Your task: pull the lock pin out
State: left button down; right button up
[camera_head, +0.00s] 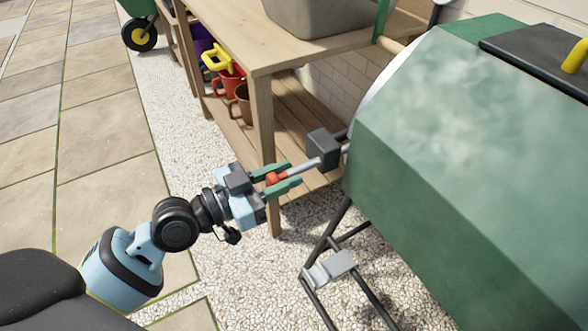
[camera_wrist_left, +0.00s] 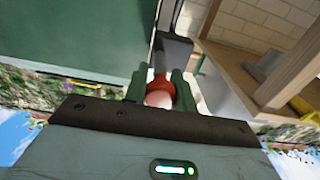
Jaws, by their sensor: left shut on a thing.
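The lock pin has a red knob (camera_head: 274,179) and a grey shaft (camera_head: 304,167). The shaft runs up and right to a dark block (camera_head: 324,149) beside the big green drum (camera_head: 470,170). My left gripper (camera_head: 284,178) is shut on the red knob, with one green finger on each side. In the left wrist view the knob (camera_wrist_left: 160,91) sits between the fingers (camera_wrist_left: 160,88), and the shaft points away toward the dark block (camera_wrist_left: 174,45). The shaft's far end is hidden at the block, so I cannot tell how deep it sits. My right gripper is not in view.
A wooden bench (camera_head: 235,45) stands behind the gripper, its front leg (camera_head: 264,130) close by. A dark metal stand (camera_head: 345,250) is below the drum. Paving at the left is clear.

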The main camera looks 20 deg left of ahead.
pick_arm(q)
jog(key=shift+v, duration=0.9)
jog(key=shift+s+a, duration=0.15)
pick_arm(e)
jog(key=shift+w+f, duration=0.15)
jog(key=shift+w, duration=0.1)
pick_arm(q)
jog(key=c, duration=1.1)
grip_release()
jog(key=shift+c, duration=0.2)
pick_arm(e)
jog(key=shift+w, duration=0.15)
pick_arm(q)
jog(key=shift+s, duration=0.1)
